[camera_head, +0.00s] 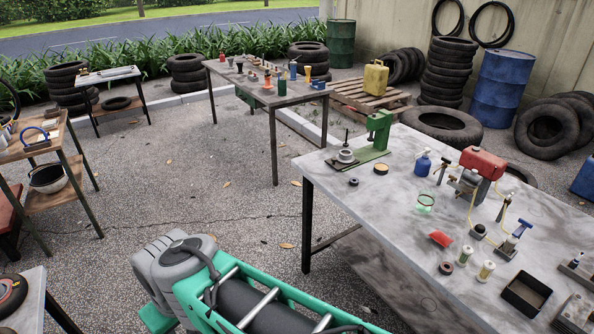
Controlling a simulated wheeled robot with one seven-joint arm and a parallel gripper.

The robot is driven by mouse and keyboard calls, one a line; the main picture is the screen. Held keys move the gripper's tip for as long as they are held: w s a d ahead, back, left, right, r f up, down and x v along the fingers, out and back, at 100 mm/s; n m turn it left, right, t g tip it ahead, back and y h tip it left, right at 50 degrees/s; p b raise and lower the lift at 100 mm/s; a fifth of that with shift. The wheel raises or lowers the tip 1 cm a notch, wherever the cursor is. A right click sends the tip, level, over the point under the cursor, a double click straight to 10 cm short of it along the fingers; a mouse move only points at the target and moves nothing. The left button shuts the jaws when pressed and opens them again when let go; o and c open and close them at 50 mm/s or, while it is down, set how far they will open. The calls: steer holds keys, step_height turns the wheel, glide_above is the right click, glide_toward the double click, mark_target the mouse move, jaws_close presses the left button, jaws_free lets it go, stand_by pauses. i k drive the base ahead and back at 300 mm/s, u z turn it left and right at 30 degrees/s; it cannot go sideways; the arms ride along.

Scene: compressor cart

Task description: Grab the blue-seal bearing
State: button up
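Two small ring-shaped parts that could be bearings lie on the grey-topped table (400,215) at the right. One dark ring (353,181) is near the table's left edge, in front of the green press (377,135). The other ring (446,268), dark with a reddish tint, is near the front, left of two small pale jars. Both are too small to tell the seal colour, so I cannot tell which, if either, is the blue-seal bearing. My gripper is not in view.
A round tan-topped tin (381,168), a blue bottle (423,164), a red toolbox (482,162), a red scoop-like piece (441,238) and a black tray (526,293) share the table. Its front left top is clear. Another table (230,84) stands behind; paving lies between.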

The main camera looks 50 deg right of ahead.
mark_target(354, 182)
steer(key=z, duration=0.1)
steer(key=i, duration=1.35)
steer(key=z, duration=1.15)
steer(key=i, duration=0.95)
steer(key=z, duration=0.75)
